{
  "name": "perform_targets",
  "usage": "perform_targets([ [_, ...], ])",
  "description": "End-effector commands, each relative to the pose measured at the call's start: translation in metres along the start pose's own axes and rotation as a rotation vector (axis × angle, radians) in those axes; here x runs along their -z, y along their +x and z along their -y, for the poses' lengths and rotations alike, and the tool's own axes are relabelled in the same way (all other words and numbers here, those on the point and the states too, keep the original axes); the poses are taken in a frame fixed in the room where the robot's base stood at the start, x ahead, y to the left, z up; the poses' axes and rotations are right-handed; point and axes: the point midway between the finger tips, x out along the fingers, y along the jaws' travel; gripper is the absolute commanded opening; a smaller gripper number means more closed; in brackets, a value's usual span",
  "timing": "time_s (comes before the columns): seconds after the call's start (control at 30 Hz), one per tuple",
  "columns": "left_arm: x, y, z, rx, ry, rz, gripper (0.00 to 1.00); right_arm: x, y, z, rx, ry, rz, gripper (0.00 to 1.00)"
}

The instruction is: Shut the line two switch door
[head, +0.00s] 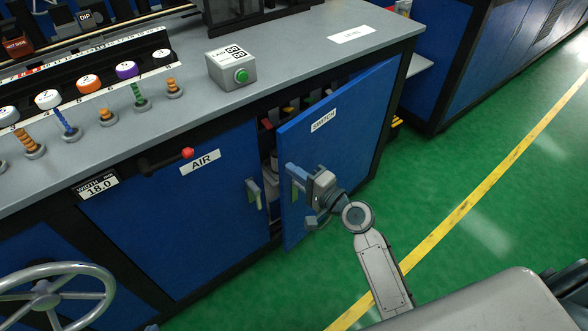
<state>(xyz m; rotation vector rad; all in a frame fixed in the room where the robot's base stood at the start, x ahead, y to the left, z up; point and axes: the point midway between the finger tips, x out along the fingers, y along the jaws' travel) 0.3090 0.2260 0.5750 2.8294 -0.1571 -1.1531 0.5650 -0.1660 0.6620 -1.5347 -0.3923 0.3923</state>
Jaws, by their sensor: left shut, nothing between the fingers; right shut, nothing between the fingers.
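The blue door labelled SWITCH (345,135) stands partly open on the front of the grey-topped cabinet. Its hinge side is at the right, and its free left edge stands out from the frame. A dark gap above and left of it shows parts inside. My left gripper (299,178) is shut and empty at the door's outer face, by its handle near the free edge. The gripper hides most of that handle, and I cannot tell whether it touches the door. My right gripper is not in view. No line number is readable on the door.
A green-button box (231,70) and several coloured knobs sit on top. A handwheel (45,295) stands lower left. Green floor (470,210) is clear at right.

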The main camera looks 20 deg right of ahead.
Motion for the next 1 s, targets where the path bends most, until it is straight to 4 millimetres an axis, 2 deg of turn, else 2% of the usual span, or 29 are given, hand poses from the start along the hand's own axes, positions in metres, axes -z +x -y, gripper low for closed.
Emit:
perform_targets([
  [0.43, 0.0, 0.0, 0.0, 0.001, 0.002, 0.003, 0.0, 0.0, 0.006, 0.0, 0.0, 0.0, -0.001, 0.0],
  [0.53, 0.001, -0.002, 0.001, 0.004, 0.005, 0.013, 0.0, 0.001, 0.014, 0.001, 0.002, 0.001, -0.016, 0.0],
  [0.67, 0.004, -0.008, 0.003, 0.017, 0.023, 0.064, 0.0, 0.0, 0.039, 0.003, 0.004, 0.005, -0.061, 0.0],
  [0.8, 0.001, -0.008, 0.004, 0.024, 0.031, 0.089, 0.0, 0.001, 0.075, 0.0, 0.003, 0.001, -0.092, 0.0],
  [1.0, 0.0, -0.005, 0.003, 0.016, 0.022, 0.065, 0.0, 0.003, 0.102, 0.0, 0.001, 0.0, -0.092, 0.0],
])
